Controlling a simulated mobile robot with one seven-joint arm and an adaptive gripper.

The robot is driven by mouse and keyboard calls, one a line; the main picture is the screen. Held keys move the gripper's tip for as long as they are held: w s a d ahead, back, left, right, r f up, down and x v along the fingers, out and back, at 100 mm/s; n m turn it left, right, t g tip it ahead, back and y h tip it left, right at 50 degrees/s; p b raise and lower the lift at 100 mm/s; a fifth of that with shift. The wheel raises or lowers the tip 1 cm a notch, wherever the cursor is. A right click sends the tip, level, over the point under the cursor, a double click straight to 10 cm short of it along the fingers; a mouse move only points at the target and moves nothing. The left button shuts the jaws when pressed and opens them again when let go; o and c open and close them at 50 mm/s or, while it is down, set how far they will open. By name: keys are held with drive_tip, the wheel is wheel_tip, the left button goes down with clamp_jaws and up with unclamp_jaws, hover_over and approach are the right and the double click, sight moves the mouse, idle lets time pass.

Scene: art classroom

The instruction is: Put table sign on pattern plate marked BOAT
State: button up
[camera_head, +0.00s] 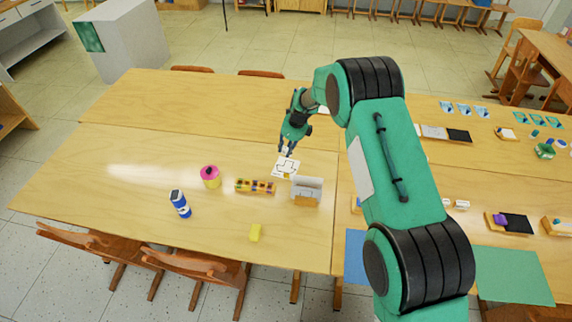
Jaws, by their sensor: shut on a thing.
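My gripper (287,151) is over the far part of the table, pointing down and shut on a small pale thing at its fingertips. It is too small to make out clearly; I take it for the table sign. A white plate with dark line drawing (284,168) lies right below and in front of my fingertips. I cannot read BOAT on it. Whether the held thing touches the plate is not clear.
A grey-white holder with wooden front (307,188) stands close in front of the plate. The table's left part is clear.

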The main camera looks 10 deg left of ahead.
drive_tip(key=shift+f+b, duration=0.35)
drive_tip(key=shift+f, duration=2.65)
drive_tip(key=shift+f, duration=1.9)
drive_tip(key=shift+f, duration=0.1)
drive_tip(key=o, duration=0.8)
drive_tip(key=p+v, duration=0.1)
drive_tip(key=v, duration=1.1)
